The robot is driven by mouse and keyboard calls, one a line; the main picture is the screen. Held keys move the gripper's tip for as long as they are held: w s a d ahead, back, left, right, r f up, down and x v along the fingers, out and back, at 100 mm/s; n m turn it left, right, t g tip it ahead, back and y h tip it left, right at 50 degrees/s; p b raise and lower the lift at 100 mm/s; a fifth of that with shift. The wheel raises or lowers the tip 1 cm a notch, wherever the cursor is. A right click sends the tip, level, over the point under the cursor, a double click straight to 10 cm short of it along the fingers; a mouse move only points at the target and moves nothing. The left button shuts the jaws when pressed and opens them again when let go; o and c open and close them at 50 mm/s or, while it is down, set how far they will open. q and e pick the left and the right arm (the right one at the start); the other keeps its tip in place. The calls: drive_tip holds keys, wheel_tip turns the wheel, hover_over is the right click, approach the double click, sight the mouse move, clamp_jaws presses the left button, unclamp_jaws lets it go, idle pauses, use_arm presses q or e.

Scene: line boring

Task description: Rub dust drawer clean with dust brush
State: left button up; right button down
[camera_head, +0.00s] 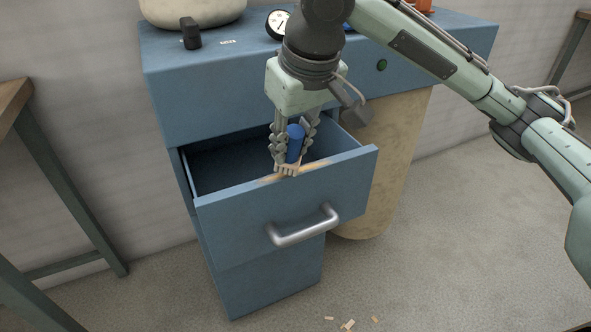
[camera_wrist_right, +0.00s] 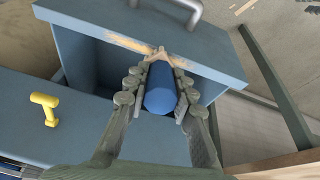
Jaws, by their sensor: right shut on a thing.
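The dust drawer (camera_head: 290,215) is a blue drawer pulled out of a blue cabinet, with a grey metal handle. A tan dusty streak lies along its front panel's top edge, and it also shows in the right wrist view (camera_wrist_right: 130,43). My right gripper (camera_head: 292,150) is shut on the blue handle of the dust brush (camera_head: 294,143). The brush (camera_wrist_right: 160,92) points down, and its pale bristle end meets the drawer's top edge on the streak. Part of the brush is hidden between the fingers. My left gripper is not in view.
The cabinet top (camera_head: 215,60) carries a dial gauge (camera_head: 277,23) and a black knob (camera_head: 190,33). A yellow T-shaped part (camera_wrist_right: 45,105) shows in the right wrist view. Small tan chips (camera_head: 348,324) lie on the floor. A wood-topped table (camera_head: 12,100) stands at left.

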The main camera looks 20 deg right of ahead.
drive_tip(key=shift+f, duration=0.15)
drive_tip(key=shift+f, duration=0.55)
drive_tip(key=shift+d+r, duration=0.15)
drive_tip(key=shift+d, duration=1.1)
drive_tip(key=shift+a, duration=2.5)
drive_tip(key=shift+d, duration=0.1)
drive_tip(key=shift+d, duration=2.4)
